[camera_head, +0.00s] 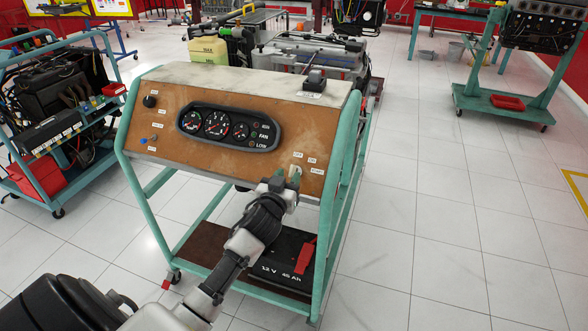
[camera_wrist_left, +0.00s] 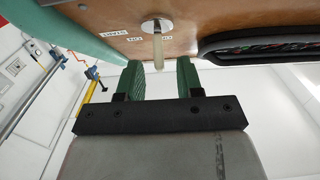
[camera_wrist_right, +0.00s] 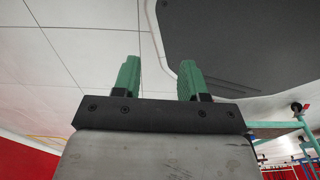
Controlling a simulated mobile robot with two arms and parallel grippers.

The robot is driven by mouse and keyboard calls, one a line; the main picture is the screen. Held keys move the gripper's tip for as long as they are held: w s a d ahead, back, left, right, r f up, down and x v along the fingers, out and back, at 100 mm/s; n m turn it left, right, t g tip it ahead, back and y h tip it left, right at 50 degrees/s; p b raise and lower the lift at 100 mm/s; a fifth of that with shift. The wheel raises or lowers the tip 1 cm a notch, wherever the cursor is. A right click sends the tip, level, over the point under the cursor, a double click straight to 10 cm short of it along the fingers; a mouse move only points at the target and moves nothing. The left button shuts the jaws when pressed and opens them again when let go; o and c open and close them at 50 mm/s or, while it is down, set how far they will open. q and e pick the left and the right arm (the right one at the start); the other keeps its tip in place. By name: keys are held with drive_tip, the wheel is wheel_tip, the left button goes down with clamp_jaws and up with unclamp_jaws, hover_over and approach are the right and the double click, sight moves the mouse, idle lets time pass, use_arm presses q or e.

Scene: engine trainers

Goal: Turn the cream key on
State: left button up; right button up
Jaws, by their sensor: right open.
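The cream key (camera_head: 295,171) sits in its round plate at the lower right of the brown panel (camera_head: 170,125). In the left wrist view, the key (camera_wrist_left: 158,47) points out from the panel beside small white labels. My left gripper (camera_head: 285,185) is at the key; its green fingers (camera_wrist_left: 160,72) are apart, one to each side of the key's free end, with gaps showing. The gripper hides part of the panel below the key in the head view. My right gripper (camera_wrist_right: 157,75) is open and empty, and shows only in its own wrist view.
A gauge cluster (camera_head: 228,127) is left of the key on the panel. The teal frame (camera_head: 333,190) stands close on the right. A black battery (camera_head: 280,262) rests on the lower shelf. An engine (camera_head: 315,60) stands behind. The floor (camera_head: 430,240) to the right is clear.

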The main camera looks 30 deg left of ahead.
sight(290, 175)
use_arm(q)
drive_tip(key=shift+x, duration=1.85)
drive_tip(key=shift+d, duration=0.1)
clamp_jaws()
